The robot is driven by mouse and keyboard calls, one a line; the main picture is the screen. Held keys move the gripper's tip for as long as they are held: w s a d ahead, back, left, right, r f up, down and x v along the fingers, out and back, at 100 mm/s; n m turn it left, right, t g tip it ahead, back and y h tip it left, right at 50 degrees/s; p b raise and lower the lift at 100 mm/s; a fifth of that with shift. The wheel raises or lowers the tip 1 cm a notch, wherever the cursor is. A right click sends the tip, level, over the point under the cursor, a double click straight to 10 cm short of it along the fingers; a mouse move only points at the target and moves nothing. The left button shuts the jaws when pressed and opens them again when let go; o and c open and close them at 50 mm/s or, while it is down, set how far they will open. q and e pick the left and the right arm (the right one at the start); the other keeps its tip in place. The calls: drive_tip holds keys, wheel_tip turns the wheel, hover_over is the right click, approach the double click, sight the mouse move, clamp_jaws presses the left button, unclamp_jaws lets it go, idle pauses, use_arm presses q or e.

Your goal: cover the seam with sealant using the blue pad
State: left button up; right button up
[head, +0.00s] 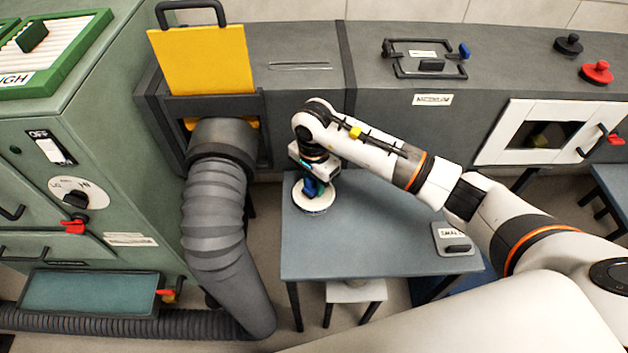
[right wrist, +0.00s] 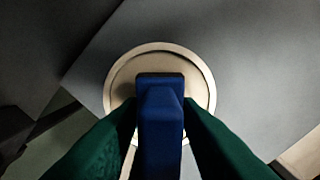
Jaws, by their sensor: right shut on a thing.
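The blue pad (right wrist: 161,120) is held by its upright part between the green fingers of my right gripper (right wrist: 161,125) in the right wrist view. In the head view the right gripper (head: 313,178) points down at the left end of the grey table. The pad is over a round, pale, shallow dish (head: 300,201), also seen in the right wrist view (right wrist: 205,82). Whether the pad touches the dish's inside is hidden. A dark vertical band (head: 346,60) crosses the grey duct; I cannot tell whether it is the seam. My left gripper is not in view.
A flexible grey hose (head: 213,215) hangs left of the table (head: 380,235). A yellow plate (head: 203,60) stands upright in the duct (head: 300,110). A labelled grey block (head: 453,238) lies at the table's right end. The green machine (head: 130,180) fills the left.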

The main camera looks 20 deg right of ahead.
drive_tip(key=shift+f+b, duration=0.5)
drive_tip(key=shift+f, duration=0.05)
idle(0.5)
drive_tip(key=shift+s+f, duration=0.1)
idle(1.5)
drive_tip(key=shift+r+p, duration=0.35)
drive_tip(key=shift+r, duration=0.6)
drive_tip(key=shift+r+p, duration=1.35)
drive_tip(key=shift+r, duration=1.3)
